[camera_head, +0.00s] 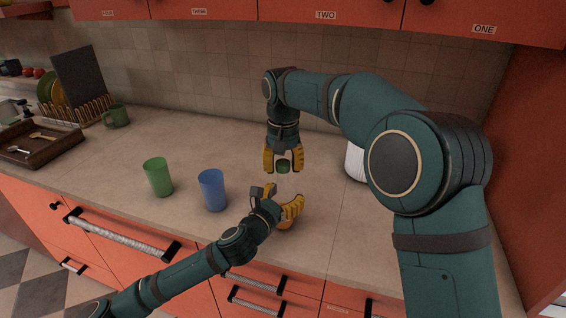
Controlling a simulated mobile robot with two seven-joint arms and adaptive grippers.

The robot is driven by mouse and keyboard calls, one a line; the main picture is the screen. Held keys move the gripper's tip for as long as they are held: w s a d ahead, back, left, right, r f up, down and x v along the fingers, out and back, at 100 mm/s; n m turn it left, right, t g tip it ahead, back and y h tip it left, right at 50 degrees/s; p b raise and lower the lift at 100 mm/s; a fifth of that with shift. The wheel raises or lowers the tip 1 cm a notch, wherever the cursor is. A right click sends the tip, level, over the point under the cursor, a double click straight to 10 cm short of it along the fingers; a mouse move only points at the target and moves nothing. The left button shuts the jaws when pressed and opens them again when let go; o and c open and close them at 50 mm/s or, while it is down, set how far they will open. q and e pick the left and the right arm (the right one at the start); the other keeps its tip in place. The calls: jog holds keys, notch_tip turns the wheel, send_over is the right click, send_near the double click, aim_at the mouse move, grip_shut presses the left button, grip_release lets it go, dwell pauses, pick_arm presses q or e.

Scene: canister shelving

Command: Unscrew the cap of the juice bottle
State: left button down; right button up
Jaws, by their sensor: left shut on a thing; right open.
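My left gripper (282,205) is low at the front of the counter, its yellow fingers closed around the juice bottle. Only a small orange part of the bottle (286,226) shows below the fingers; the rest is hidden by the hand. My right gripper (283,168) points down above it, with its yellow fingers apart. A dark green cap (283,167) shows between these fingertips. I see a gap in the picture between the cap and the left hand, and cannot tell whether the fingers touch the cap.
A blue cup (212,190) and a green cup (158,177) stand left of my grippers. A white container (355,162) is partly behind my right arm. A green mug (116,116), a dish rack (85,111) and a brown tray (40,150) are at the left. The middle back counter is clear.

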grip_shut()
jog(key=shift+n, duration=0.6)
jog(key=shift+r, duration=0.2)
jog(key=shift+r, duration=0.8)
jog(key=shift+r, duration=0.2)
